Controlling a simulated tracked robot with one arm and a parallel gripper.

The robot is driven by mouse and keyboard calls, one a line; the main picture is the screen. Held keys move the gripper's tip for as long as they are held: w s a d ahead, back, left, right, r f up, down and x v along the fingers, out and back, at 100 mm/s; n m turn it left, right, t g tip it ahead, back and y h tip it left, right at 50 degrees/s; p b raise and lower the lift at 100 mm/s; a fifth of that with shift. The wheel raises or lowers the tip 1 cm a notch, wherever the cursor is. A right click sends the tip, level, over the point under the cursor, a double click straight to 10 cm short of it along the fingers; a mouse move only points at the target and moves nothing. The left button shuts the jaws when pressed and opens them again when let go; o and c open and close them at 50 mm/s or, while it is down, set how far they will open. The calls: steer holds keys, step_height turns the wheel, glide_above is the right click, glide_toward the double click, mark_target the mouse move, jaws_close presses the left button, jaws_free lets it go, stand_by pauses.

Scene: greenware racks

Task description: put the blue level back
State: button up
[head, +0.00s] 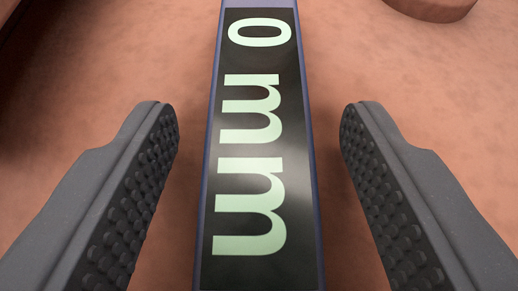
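The blue level (314,200) runs through the middle of the head view, from the top edge to the bottom edge. Only its narrow blue-violet edges show beside a dark label with pale green letters, "0 mm", turned sideways. Both ends of the level are out of view. My gripper (259,125) is open, with one dark studded finger on each side of the level. A clear gap shows between each finger and the level, so neither finger appears to touch it. I cannot tell how far the fingertips are above the surface.
The level is over a mottled reddish-brown clay-like surface (400,60). A round brown piece (432,8) is cut off at the top right. A dark shadowed area lies at the top left. The surface around the fingertips looks clear.

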steer(key=shift+r, duration=0.1)
steer(key=shift+s+r, duration=0.2)
steer(key=shift+s, duration=0.15)
steer(key=p+v, duration=0.3)
steer(key=v, duration=0.8)
steer(key=shift+s, duration=0.1)
